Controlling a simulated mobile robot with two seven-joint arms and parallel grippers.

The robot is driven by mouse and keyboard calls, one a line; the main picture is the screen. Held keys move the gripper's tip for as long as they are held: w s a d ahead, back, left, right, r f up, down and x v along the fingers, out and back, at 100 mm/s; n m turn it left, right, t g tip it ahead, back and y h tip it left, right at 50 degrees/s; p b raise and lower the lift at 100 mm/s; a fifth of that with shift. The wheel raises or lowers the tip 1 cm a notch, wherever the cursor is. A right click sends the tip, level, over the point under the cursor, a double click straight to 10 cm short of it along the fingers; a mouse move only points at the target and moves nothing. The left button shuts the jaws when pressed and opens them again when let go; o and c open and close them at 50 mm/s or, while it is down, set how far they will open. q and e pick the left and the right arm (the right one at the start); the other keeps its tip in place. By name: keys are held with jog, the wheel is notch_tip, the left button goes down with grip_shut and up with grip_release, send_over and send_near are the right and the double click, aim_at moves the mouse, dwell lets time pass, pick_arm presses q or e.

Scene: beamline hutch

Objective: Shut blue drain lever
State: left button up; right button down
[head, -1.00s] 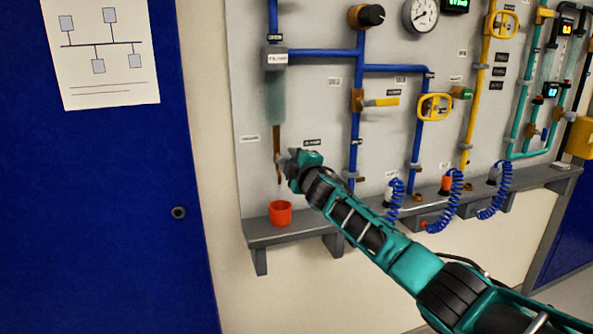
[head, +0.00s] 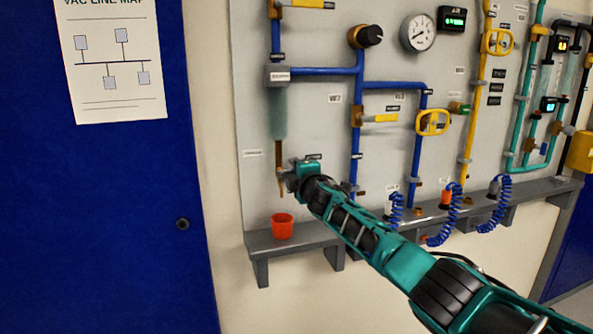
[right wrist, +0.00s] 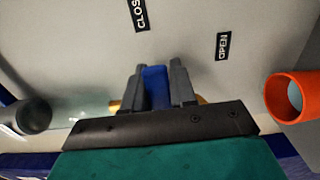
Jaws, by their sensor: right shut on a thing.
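The blue drain lever (right wrist: 156,88) shows in the right wrist view between the two grey fingers of my right gripper (right wrist: 157,90), which is shut on it. In the head view my right gripper (head: 288,178) is at the drain valve, at the lower end of the brass tube (head: 279,155) under the clear filter bowl (head: 278,115). The gripper hides the lever there. In the right wrist view a label reading OPEN (right wrist: 223,46) and one beginning CLOS (right wrist: 138,14) are on the panel. My left gripper is not in view.
An orange cup (head: 282,227) stands on the grey shelf (head: 300,240) below the drain. Blue pipes (head: 359,100), yellow handles (head: 433,122) and a gauge (head: 418,27) are on the panel to the right. Coiled blue hoses (head: 452,215) hang at the shelf.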

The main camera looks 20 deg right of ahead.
jog(key=c, duration=1.2)
grip_release()
jog(key=shift+o, duration=1)
jog(key=shift+s, duration=0.1)
jog(key=shift+s+d+r+p, duration=0.1)
jog(key=shift+s+r+p, duration=0.05)
jog(key=shift+s+p, duration=0.8)
jog(key=s+p, duration=0.1)
jog(key=s, duration=0.9)
jog(key=shift+s+d, duration=0.15)
jog(key=shift+s, duration=0.25)
